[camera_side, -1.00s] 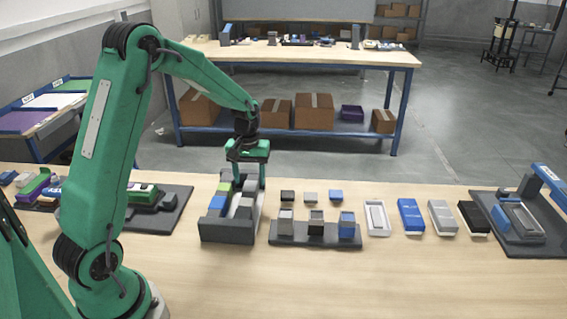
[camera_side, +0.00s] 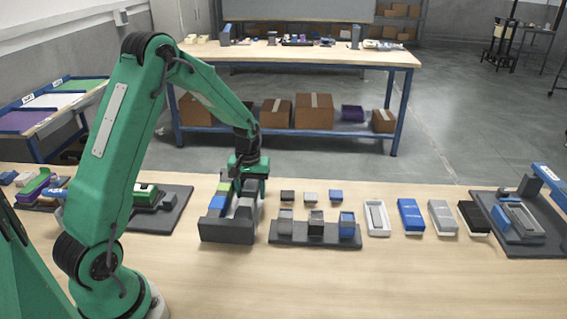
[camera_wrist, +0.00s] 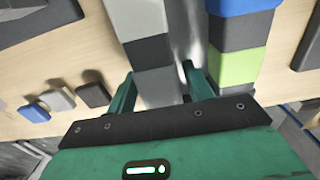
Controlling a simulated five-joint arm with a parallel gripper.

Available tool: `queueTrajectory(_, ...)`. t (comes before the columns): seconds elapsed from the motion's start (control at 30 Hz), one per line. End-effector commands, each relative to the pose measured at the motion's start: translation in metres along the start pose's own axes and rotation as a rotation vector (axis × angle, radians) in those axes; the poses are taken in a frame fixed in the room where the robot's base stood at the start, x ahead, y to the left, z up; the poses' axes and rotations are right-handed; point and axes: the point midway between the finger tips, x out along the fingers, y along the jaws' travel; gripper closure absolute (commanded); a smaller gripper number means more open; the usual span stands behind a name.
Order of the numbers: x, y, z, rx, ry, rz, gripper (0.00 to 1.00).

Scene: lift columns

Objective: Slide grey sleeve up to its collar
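A dark grey holder (camera_side: 228,231) stands left of centre in the side view and carries two rows of pieces. In the wrist view one row has a light grey block (camera_wrist: 138,15), a dark block (camera_wrist: 148,50) and another grey part (camera_wrist: 158,88). I cannot tell for certain which is the sleeve and which its collar. The other row has blue (camera_wrist: 242,4), dark and green (camera_wrist: 238,66) parts. My gripper (camera_wrist: 158,75), also in the side view (camera_side: 249,194), is low over the holder's far end. Its fingers stand apart on either side of the grey row; contact is unclear.
Right of the holder is a rack (camera_side: 316,236) with several short blocks, and three small blocks lie behind it, including a blue one (camera_side: 336,195). Trays (camera_side: 377,217) and a dark fixture (camera_side: 530,235) stand farther right. The table's front is clear.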

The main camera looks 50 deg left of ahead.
Motion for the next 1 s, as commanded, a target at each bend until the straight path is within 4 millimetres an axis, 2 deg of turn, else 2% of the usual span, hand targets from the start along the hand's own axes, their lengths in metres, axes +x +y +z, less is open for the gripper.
queueTrajectory(0.03, 0.0, 0.0, 0.0, 0.0, 0.0, 0.0, 0.59)
queueTrajectory(0.1, 0.0, 0.0, 0.0, 0.0, 0.0, 0.0, 0.73)
queueTrajectory(0.13, 0.0, 0.0, 0.0, 0.0, 0.0, 0.0, 0.77)
queueTrajectory(0.47, 0.0, 0.0, 0.001, 0.0, 0.0, 0.0, 0.77)
queueTrajectory(1.0, -0.001, 0.0, 0.022, 0.0, 0.0, 0.0, 0.77)
